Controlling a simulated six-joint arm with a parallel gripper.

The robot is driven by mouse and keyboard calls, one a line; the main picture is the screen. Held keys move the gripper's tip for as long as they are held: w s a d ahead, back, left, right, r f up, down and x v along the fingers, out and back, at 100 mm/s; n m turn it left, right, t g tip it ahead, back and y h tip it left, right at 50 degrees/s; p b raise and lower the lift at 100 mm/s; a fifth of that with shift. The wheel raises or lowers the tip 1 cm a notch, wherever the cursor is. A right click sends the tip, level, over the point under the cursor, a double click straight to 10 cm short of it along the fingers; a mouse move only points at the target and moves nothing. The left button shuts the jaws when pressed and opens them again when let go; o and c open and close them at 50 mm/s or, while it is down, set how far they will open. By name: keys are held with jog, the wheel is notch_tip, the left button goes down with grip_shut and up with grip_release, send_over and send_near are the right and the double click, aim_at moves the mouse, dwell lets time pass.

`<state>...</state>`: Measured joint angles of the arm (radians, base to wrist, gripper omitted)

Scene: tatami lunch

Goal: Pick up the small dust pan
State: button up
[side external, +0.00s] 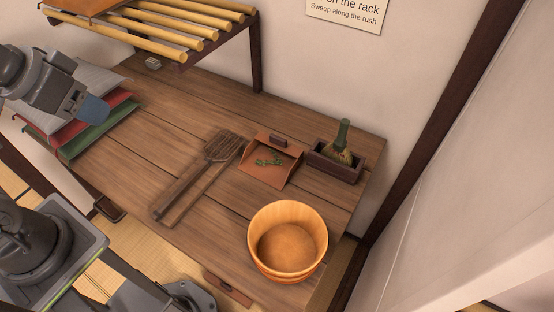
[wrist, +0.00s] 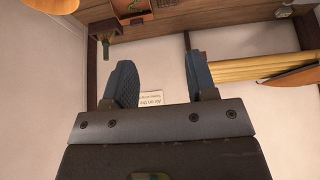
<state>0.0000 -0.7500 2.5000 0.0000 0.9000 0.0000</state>
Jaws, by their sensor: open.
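The small dust pan (side external: 266,173) is reddish brown with a short dark handle at its back edge. It lies on the wooden table with several green leaf bits on it. In the wrist view the dust pan (wrist: 131,14) shows at the top edge, partly cut off.
A green-handled whisk (side external: 343,142) stands in a dark box (side external: 335,170) right of the dust pan. A wooden tub (side external: 286,270) is in front. A slatted wooden tool (side external: 190,183) lies left. A bamboo rack (side external: 170,30) overhangs the back.

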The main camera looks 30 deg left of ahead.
dwell(0.4)
jog(key=shift+c, duration=0.7)
